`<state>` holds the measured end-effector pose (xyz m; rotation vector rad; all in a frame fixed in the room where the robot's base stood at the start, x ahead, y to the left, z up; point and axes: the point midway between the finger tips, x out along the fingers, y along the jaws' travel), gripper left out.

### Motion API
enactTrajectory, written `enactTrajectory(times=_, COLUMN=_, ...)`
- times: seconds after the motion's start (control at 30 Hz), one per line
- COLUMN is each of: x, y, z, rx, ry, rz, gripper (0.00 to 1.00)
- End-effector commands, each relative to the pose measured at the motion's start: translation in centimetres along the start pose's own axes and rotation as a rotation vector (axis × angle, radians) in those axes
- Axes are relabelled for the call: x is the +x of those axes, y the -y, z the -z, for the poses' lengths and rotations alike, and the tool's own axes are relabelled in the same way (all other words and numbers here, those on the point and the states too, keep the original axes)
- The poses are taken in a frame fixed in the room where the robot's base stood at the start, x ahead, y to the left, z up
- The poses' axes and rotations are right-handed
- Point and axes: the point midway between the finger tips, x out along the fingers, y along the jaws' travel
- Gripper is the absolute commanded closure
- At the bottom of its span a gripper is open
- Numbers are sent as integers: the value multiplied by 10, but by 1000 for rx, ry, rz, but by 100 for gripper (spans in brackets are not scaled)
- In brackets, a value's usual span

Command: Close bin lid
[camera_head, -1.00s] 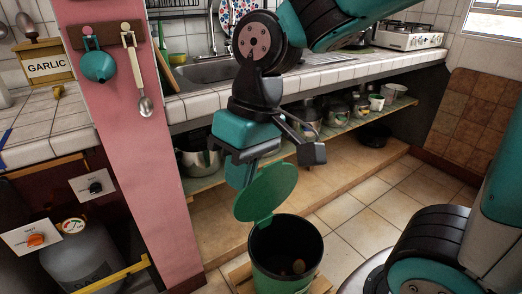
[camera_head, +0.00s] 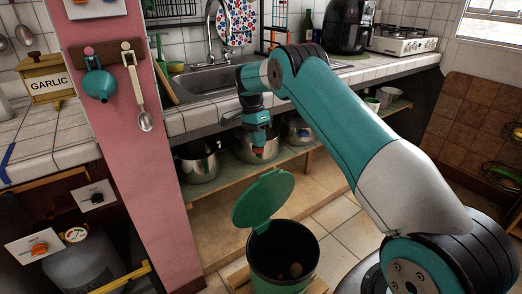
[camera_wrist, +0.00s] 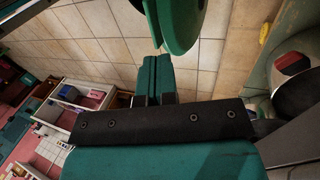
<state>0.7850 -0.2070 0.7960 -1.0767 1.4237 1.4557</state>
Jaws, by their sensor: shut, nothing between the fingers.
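The green bin (camera_head: 283,262) stands on the floor, open at the top, with a few small things inside. Its round green lid (camera_head: 263,200) is raised, tilted up at the bin's back left side. My gripper (camera_head: 263,146) is above and behind the lid, in front of the pot shelf; its fingertips are hard to make out there. In the wrist view my gripper's teal fingers (camera_wrist: 155,66) are together with nothing between them. The lid (camera_wrist: 182,22) shows at the top of that view, close to the fingertips; I cannot tell whether they touch.
Metal pots (camera_head: 197,163) stand on the low shelf (camera_head: 225,188) under the tiled counter (camera_head: 190,118). A pink pillar (camera_head: 135,170) rises at the left. A gas bottle (camera_head: 85,268) stands beyond it. Bare floor tiles (camera_head: 345,213) lie right of the bin.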

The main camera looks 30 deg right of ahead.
Motion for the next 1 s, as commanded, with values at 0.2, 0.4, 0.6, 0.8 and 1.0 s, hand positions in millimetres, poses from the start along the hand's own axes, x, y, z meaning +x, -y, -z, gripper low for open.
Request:
enactTrajectory(times=0.2, x=41, y=-1, z=-1, rx=-3, ry=2, rz=-2, gripper=100)
enactTrajectory(times=0.4, x=72, y=0, z=-1, rx=-5, ry=1, rz=-1, gripper=100)
enactTrajectory(times=0.6, x=86, y=0, z=-1, rx=-6, ry=1, rz=2, gripper=100)
enactTrajectory(times=0.8, x=88, y=0, z=-1, rx=-6, ry=1, rz=3, gripper=100)
enactTrajectory(times=1.0, x=87, y=1, z=-2, rx=-8, ry=0, rz=5, gripper=100)
